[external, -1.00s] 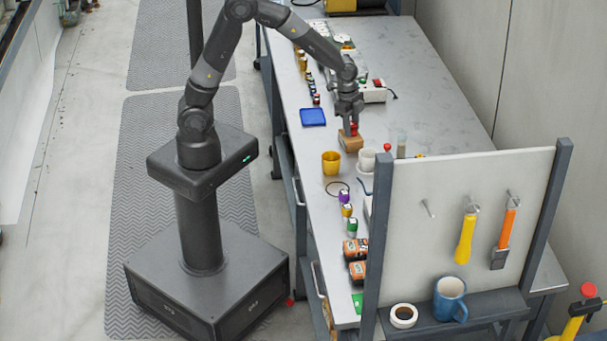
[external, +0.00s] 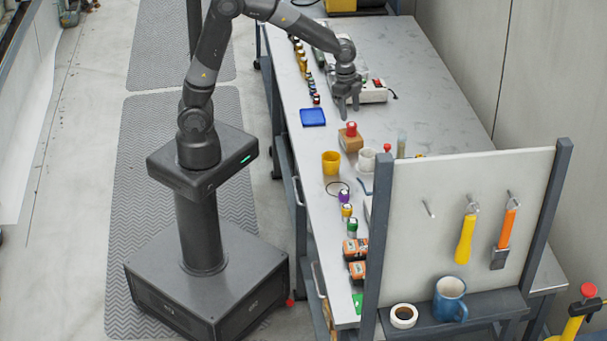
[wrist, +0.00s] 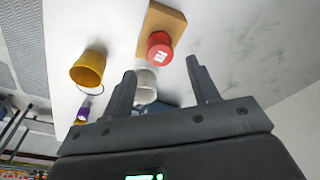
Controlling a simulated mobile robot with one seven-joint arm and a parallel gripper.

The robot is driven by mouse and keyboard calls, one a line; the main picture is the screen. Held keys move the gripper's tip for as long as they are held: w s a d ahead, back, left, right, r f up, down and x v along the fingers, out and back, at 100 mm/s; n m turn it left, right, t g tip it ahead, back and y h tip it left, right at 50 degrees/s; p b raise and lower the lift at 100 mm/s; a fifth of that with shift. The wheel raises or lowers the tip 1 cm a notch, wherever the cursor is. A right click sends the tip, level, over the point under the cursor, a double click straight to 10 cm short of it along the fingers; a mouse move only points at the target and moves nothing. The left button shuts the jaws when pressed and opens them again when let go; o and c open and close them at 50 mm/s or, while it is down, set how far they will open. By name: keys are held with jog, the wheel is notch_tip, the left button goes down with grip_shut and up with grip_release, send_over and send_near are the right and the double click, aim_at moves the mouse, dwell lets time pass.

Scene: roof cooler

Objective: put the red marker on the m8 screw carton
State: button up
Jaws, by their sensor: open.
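The red marker (external: 351,128), a short red cylinder, stands on top of the small brown m8 screw carton (external: 351,144) on the workbench. In the wrist view the red marker (wrist: 160,46) shows a white label and sits over the end of the tan carton (wrist: 155,17). My gripper (external: 347,112) is open and empty, behind the carton and clear of the marker in the external view. In the wrist view my gripper (wrist: 160,68) has its two fingers spread apart with nothing held between them.
A yellow cup (external: 331,163) and a white mug (external: 366,160) stand close to the carton. A blue tray (external: 313,117) lies at the bench's left edge. The right part of the bench is clear.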

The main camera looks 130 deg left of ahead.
notch_tip(320, 180, up, 6)
jog(key=s+d+r+t, duration=0.1)
jog(key=s+d+r, duration=0.15)
jog(key=d, duration=0.65)
jog(key=s+d+r+t, duration=0.15)
jog(key=d+r, duration=0.25)
jog(key=d, duration=0.6)
jog(key=s+d+t, duration=0.1)
jog(key=s+d, duration=1)
jog(key=d, duration=0.1)
jog(key=shift+d+f, duration=0.25)
jog(key=shift+f, duration=0.2)
